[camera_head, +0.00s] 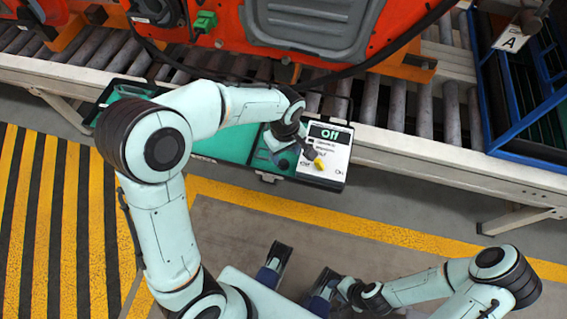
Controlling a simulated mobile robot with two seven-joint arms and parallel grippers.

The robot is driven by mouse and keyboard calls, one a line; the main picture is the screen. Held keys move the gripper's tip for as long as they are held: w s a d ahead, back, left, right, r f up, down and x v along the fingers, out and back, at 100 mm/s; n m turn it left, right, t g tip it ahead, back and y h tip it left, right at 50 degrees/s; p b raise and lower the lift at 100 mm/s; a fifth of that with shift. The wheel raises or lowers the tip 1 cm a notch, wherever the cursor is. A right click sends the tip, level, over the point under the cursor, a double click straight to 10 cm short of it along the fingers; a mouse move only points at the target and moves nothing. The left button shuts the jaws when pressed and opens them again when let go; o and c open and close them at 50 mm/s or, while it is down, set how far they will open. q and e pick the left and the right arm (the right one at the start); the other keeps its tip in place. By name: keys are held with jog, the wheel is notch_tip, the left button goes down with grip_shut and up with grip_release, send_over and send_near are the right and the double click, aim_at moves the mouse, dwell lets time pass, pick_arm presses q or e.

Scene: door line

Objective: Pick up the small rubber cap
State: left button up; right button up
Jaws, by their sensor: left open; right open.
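My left gripper (301,157) is over the right part of an open case (225,144) with green lining, beside its white panel marked "Off" (325,170). It is open, and I see nothing held in it. A small yellow piece (319,164) shows at the gripper's right side, over the panel. I cannot tell whether it is the rubber cap or part of the gripper. A dark shape lies by the gripper's left side, too small to name. My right gripper (348,290) is low in the picture, away from the case, with its fingers hard to make out.
The case lies along the front of a roller conveyor (395,105). A large orange-red door (310,30) with a black cable stands behind it. A blue rack (530,90) and a sign "A" (510,42) are at right. The yellow-striped floor (55,220) at left is clear.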

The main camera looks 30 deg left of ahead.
aim_at(283, 162)
pick_arm(q)
jog(key=f, duration=0.3)
jog(key=f+b, duration=0.1)
jog(key=f, duration=0.1)
jog(key=shift+a+f, duration=0.1)
jog(key=shift+a, duration=0.15)
grip_shut()
